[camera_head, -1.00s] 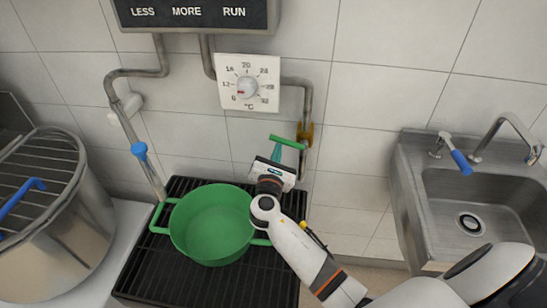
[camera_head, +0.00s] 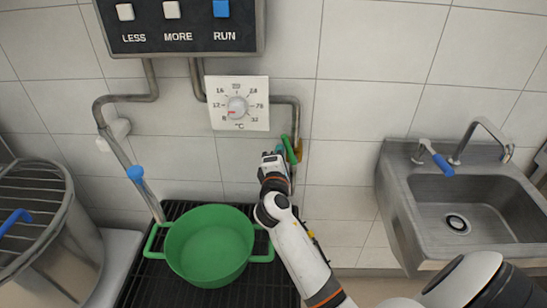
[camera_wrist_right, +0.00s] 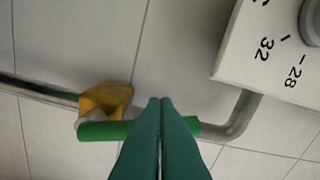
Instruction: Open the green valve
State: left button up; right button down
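The green valve's handle (camera_head: 290,150) is on the vertical pipe at the right of the dial plate. It stands steep, nearly in line with the pipe. In the right wrist view the green handle (camera_wrist_right: 104,131) runs roughly along the pipe beside its yellow body (camera_wrist_right: 108,97). My right gripper (camera_head: 279,150) is at the handle's left side. In the wrist view its teal fingers (camera_wrist_right: 166,102) are together, with nothing seen between them. They cross in front of the handle and hide part of it; contact is hard to tell. My left gripper is not in view.
A blue-handled valve (camera_head: 135,173) is on the left pipe. The dial plate (camera_head: 238,103) is close above the gripper. A sink (camera_head: 480,200) is at the right.

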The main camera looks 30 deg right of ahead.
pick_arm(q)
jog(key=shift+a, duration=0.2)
pick_arm(e)
jog(key=shift+s+d+r+m, duration=0.25)
jog(key=shift+s+d+m, duration=0.15)
jog(key=shift+m, duration=0.45)
jog(key=shift+s+d+r+m, duration=0.25)
jog(key=shift+d+m, duration=0.2)
jog(key=shift+m, duration=0.4)
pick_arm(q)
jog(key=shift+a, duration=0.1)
